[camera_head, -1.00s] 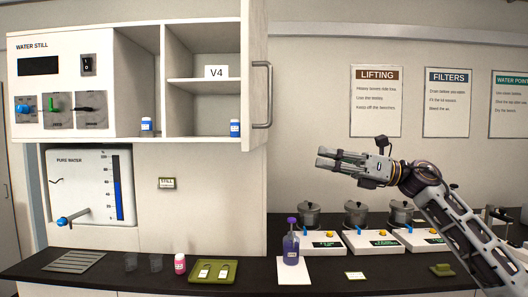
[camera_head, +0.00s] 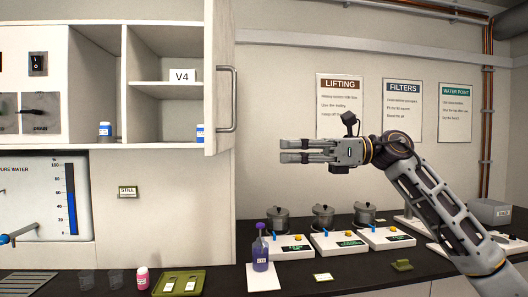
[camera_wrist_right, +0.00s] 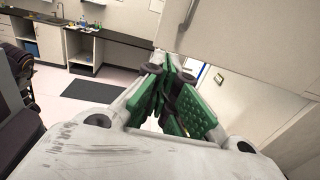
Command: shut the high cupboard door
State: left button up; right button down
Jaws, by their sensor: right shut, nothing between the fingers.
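The high cupboard (camera_head: 118,67) hangs at the upper left of the head view, with its front open. Its door (camera_head: 220,35) stands swung out at the right side, seen nearly edge-on, with a grey bar handle (camera_head: 233,98). My right gripper (camera_head: 283,151) is shut and empty, pointing left, to the right of and below the handle, apart from it in the picture. Its green-padded fingers (camera_wrist_right: 175,98) show in the right wrist view, close together. My left gripper is not in view.
Inside the cupboard are a V4 card (camera_head: 182,76) and small blue bottles (camera_head: 105,129). A purple bottle (camera_head: 260,252) and several hot plates with pots (camera_head: 323,216) stand on the black bench below my right arm.

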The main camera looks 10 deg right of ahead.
aim_at(214, 151)
jog(key=a+p, duration=0.1)
jog(key=a, duration=0.3)
jog(key=a+p, duration=0.1)
jog(key=a, duration=0.3)
jog(key=w+a+p, duration=0.1)
jog(key=a, duration=0.4)
jog(key=shift+w+a, duration=0.1)
jog(key=shift+a, duration=0.2)
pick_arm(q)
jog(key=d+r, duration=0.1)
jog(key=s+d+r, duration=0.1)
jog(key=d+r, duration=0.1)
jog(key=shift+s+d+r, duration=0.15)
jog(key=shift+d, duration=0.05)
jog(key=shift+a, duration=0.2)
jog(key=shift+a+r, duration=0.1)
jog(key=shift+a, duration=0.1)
pick_arm(e)
jog(key=shift+w+a, duration=0.1)
jog(key=shift+a, duration=0.1)
